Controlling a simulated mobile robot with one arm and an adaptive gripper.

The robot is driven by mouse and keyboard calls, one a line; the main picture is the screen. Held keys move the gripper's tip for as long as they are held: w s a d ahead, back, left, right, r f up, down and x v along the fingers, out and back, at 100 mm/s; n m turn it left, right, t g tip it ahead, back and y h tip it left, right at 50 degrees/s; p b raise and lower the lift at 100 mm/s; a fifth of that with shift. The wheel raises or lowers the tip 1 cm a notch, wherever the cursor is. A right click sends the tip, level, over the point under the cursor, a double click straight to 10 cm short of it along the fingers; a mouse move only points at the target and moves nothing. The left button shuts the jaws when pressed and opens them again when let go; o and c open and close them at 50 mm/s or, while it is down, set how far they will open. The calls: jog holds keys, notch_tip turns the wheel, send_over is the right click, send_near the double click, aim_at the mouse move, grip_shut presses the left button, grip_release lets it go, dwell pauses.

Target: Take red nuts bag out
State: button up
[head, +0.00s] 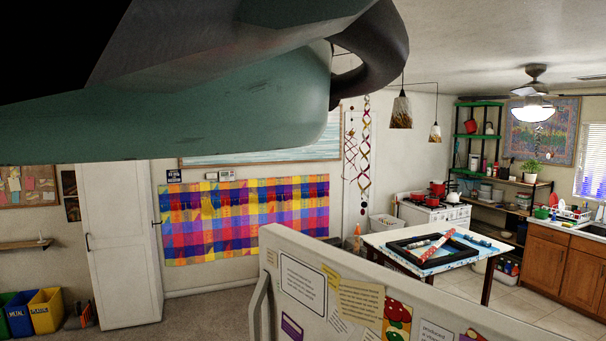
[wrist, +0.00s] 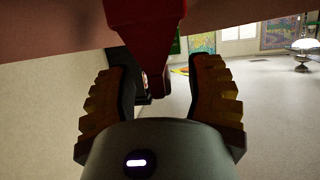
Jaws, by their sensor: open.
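In the wrist view my gripper (wrist: 160,68) is open, with its two ridged orange-brown fingers apart. A red item (wrist: 145,28), which looks like the red nuts bag, shows at the top centre, narrowing towards the space between the fingertips. No lettering can be read on it. The fingers stand to either side of its narrow end, and I cannot tell whether they touch it. The gripper and the red item are not seen in the head view.
The wrist view appears upside down, with a reddish-brown board (wrist: 50,35) across its top. In the head view a large teal and dark shape blocks the upper left.

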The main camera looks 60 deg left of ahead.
jog(key=shift+f, duration=0.1)
jog(key=shift+c, duration=0.2)
jog(key=shift+w, duration=0.1)
grip_shut()
dwell(0.4)
